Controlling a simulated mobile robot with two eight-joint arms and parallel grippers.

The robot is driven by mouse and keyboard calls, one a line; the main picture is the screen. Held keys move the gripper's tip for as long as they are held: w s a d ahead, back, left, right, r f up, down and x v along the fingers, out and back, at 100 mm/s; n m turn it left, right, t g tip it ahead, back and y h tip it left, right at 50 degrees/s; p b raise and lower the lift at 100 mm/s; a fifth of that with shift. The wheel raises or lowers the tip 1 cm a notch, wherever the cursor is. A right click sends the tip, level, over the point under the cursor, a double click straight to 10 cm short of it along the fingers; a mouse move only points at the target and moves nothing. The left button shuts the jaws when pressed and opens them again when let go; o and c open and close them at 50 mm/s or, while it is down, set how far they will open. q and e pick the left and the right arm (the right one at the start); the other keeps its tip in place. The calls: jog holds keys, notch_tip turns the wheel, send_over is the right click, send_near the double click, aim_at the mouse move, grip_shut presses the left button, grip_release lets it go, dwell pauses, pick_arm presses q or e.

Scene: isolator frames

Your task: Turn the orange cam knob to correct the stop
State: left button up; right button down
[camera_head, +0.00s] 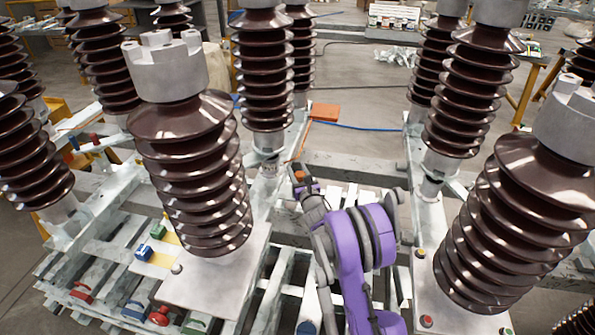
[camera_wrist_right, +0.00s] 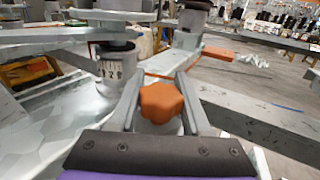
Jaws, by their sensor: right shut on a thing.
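The orange cam knob (camera_wrist_right: 161,102) is a lobed knob in the middle of the right wrist view. My right gripper (camera_wrist_right: 160,90) has one finger on each side of it and is shut on it. In the head view the knob (camera_head: 299,176) is a small orange spot at the tip of my right gripper (camera_head: 301,178), beside the base of a brown insulator (camera_head: 264,72). The purple right arm hides part of the frame there. The stop cannot be made out. My left gripper is not in view.
Tall ribbed insulators stand close on both sides of my arm, with a large one (camera_head: 190,165) at left and another (camera_head: 520,225) at right. Pale slatted frames (camera_head: 285,285) lie below. An orange block (camera_head: 325,112) lies behind the knob. Clamps (camera_head: 158,232) sit at lower left.

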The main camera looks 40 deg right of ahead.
aim_at(302, 180)
jog(key=shift+c, duration=1.8)
grip_release()
jog(key=shift+s, duration=0.1)
jog(key=v, duration=1)
jog(key=shift+s+a+b, duration=0.15)
jog(key=shift+s+b, duration=0.1)
jog(key=shift+b, duration=0.15)
